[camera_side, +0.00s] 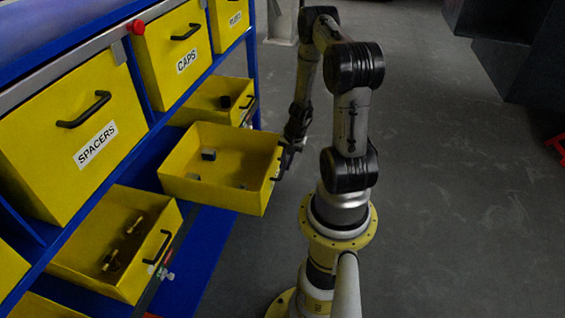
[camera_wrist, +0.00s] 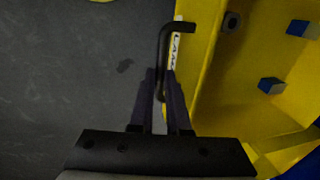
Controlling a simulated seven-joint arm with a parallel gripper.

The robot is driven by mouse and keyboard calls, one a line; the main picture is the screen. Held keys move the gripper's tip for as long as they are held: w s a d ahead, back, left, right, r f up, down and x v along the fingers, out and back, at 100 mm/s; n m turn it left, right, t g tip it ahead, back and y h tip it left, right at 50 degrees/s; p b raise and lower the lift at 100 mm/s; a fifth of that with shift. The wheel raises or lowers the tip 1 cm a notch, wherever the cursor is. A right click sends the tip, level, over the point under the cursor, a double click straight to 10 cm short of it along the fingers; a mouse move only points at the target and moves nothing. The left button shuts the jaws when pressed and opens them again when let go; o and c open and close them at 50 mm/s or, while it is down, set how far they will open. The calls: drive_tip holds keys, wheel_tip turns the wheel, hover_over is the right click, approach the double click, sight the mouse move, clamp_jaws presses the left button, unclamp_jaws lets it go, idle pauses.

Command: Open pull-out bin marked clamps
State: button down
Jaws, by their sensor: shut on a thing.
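The clamps bin (camera_side: 208,191) is a yellow open-topped bin in the lower row of the rack. In the side view it stands out well past its neighbours, with a few small dark and grey parts inside. In the wrist view its yellow wall (camera_wrist: 212,105) fills the right side, with a partly covered label (camera_wrist: 177,45) showing "LAM". My gripper (camera_wrist: 163,85) is shut on the bin's dark handle (camera_wrist: 163,40), with a finger on each side of the bar. In the side view my gripper (camera_side: 288,152) is at the bin's front, where the handle is mostly hidden.
The blue rack holds other yellow bins: spacers (camera_side: 50,160) and caps (camera_side: 160,55) above, an open bin (camera_side: 100,230) at lower left and another (camera_side: 205,100) behind. A red knob (camera_side: 137,27) sits on the upper rail.

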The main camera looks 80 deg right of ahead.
drive_tip(key=c, duration=0.9)
unclamp_jaws()
drive_tip(key=shift+w, duration=0.15)
drive_tip(key=w, duration=2.4)
drive_tip(key=a+r, duration=0.1)
drive_tip(key=r, duration=0.5)
drive_tip(key=s+a+r+n, duration=0.1)
drive_tip(key=a+r, duration=0.1)
drive_tip(key=r, duration=0.5)
drive_tip(key=s+a+r+n, duration=0.1)
drive_tip(key=a+r, duration=0.1)
drive_tip(key=r, duration=0.5)
drive_tip(key=shift+r, duration=0.15)
